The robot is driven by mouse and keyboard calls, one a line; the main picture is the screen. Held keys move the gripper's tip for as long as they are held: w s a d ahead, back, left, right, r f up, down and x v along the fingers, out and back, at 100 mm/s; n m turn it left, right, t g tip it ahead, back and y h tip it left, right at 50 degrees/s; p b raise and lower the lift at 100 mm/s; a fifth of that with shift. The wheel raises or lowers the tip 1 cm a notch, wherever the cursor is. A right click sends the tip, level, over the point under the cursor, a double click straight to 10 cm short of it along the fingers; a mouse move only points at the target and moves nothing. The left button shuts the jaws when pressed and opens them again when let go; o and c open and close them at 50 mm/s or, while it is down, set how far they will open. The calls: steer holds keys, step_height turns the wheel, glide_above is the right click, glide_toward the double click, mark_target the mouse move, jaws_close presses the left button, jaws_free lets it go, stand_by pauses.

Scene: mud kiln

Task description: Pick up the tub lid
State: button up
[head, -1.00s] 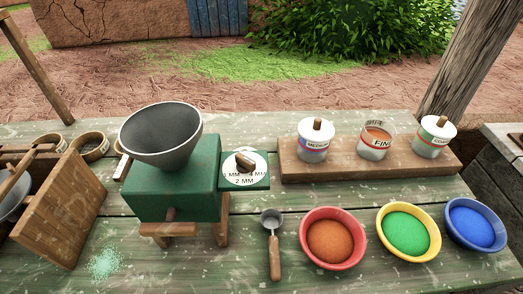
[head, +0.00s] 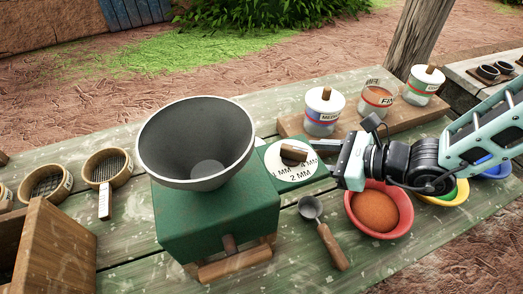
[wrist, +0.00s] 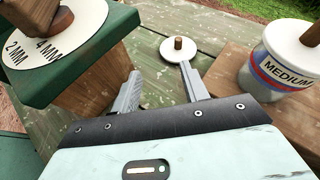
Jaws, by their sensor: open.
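The tub lid, a white disc with a brown wooden knob (wrist: 180,50), lies on the green table beyond my fingertips in the wrist view. I cannot make it out surely in the head view. My gripper (wrist: 160,78) is open and empty, with its right finger overlapping the lid's near edge; contact cannot be told. In the head view, my gripper (head: 325,170) is beside the dial, its fingers hard to see. The tub marked FINE (head: 377,99) has no lid and shows orange-brown powder inside. The MEDIUM tub (head: 324,112) has its own white lid on.
The green mill (head: 215,225) with its grey hopper and white dial (head: 287,172) stands close left of my gripper. A wooden board (head: 293,124) bears the tubs. A scoop (head: 322,232) and a red bowl (head: 397,230) are nearer the front edge.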

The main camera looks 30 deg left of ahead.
step_height(320, 180, down, 2)
steer(key=w+a+m+t, duration=0.1)
steer(key=w+m, duration=0.1)
steer(key=m, duration=0.1)
steer(key=p, duration=0.3)
glide_toward(256, 143)
steer(key=shift+t, duration=0.4)
steer(key=s+a+r, duration=0.2)
steer(key=s, duration=0.1)
steer(key=shift+r, duration=0.3)
steer(key=shift+p+x, duration=0.75)
steer(key=shift+x, duration=2.15)
steer(key=shift+s+f, duration=0.1)
steer(key=shift+s, duration=0.05)
jaws_close()
